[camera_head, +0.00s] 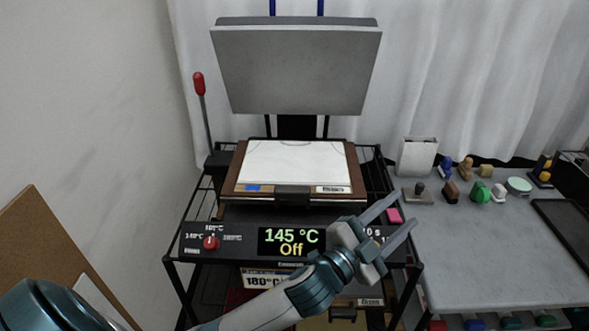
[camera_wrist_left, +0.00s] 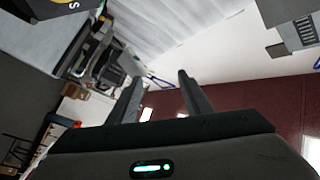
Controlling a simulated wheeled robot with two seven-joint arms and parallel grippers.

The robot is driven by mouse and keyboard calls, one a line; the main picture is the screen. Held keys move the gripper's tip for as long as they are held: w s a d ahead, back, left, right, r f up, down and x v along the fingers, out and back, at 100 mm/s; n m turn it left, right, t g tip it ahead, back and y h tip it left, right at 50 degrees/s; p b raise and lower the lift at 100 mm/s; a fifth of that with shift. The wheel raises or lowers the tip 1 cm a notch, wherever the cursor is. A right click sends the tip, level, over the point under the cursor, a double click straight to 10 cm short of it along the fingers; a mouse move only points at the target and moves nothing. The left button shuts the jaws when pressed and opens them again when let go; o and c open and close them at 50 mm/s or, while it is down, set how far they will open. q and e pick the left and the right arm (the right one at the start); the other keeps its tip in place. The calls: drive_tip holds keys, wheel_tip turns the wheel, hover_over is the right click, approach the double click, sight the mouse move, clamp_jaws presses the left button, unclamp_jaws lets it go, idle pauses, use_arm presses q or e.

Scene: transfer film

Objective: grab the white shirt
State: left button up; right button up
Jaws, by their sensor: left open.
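A flat white sheet with a faint neckline curve, which looks like the white shirt (camera_head: 292,163), lies on the brown-edged lower plate (camera_head: 356,178) of a heat press. The press's grey upper plate (camera_head: 297,70) is raised above it. My left gripper (camera_head: 406,208) is open and empty, to the right of and nearer than the shirt, over the right side of the press stand. Its two fingers also show apart in the left wrist view (camera_wrist_left: 160,78), with nothing between them. I cannot make out the shirt for sure in that view. My right gripper is not in view.
A control panel (camera_head: 225,240) reading 145 °C and Off is at the stand's front. A red-knobbed lever (camera_head: 199,84) stands left of the press. A grey table (camera_head: 470,245) at the right holds several small stamps. A brown board (camera_head: 38,232) leans at lower left.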

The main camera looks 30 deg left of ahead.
use_arm(q)
drive_tip(key=s+d+r+m+g+h, duration=0.2)
drive_tip(key=d+r+m+g+h, duration=0.5)
drive_tip(key=m, duration=0.5)
drive_tip(key=s+d+r+m+g+h, duration=0.3)
drive_tip(key=d+r+m+g+h, duration=0.3)
drive_tip(key=r+m+h, duration=0.45)
drive_tip(key=a+f+m+g+y, duration=0.4)
drive_tip(key=f+m+g+y, duration=0.4)
drive_tip(key=f+m+y, duration=0.4)
drive_tip(key=w+a+r+m+t+y, duration=0.1)
drive_tip(key=w+a+m+y, duration=0.2)
drive_tip(key=a, duration=0.9)
drive_tip(key=a+r+n+y, duration=0.1)
drive_tip(key=a+r+y, duration=0.2)
drive_tip(key=a, duration=0.8)
drive_tip(key=w+a+r+n+t+y, duration=0.1)
drive_tip(key=a+r+y, duration=0.3)
drive_tip(key=a, duration=0.7)
drive_tip(key=shift+w+a+n+y, duration=0.2)
drive_tip(key=shift+n+y, duration=0.15)
drive_tip(key=shift+y, duration=0.5)
